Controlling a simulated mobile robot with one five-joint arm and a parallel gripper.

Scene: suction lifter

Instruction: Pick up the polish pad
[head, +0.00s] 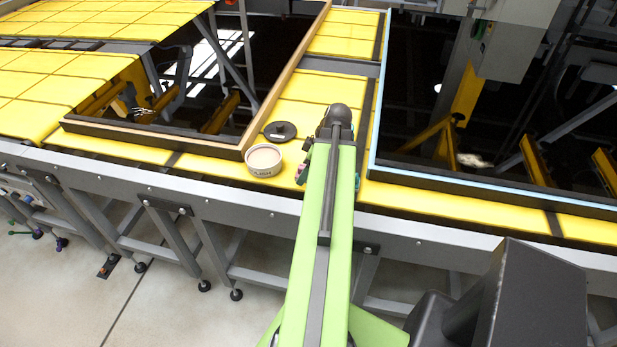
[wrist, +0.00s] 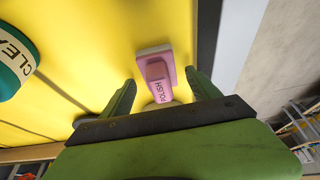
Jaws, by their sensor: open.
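The polish pad (wrist: 147,54) is a pink block with a raised, darker pink grip marked POLISH. It lies on the yellow surface in the upper middle of the wrist view. My gripper (wrist: 161,77) is open, with one green finger on each side of the pad's near end. The pad's far end extends beyond the fingertips. I cannot tell whether the fingers are level with it or above it. In the head view my green arm covers most of the gripper and the area around the pad.
A green container (wrist: 12,65) with letters CLEA stands left in the wrist view. In the head view, a pale tub (head: 264,160) and a black disc (head: 280,131) sit left of my arm. A wood-edged frame (head: 240,140) and a blue-edged frame (head: 373,150) flank the yellow strip.

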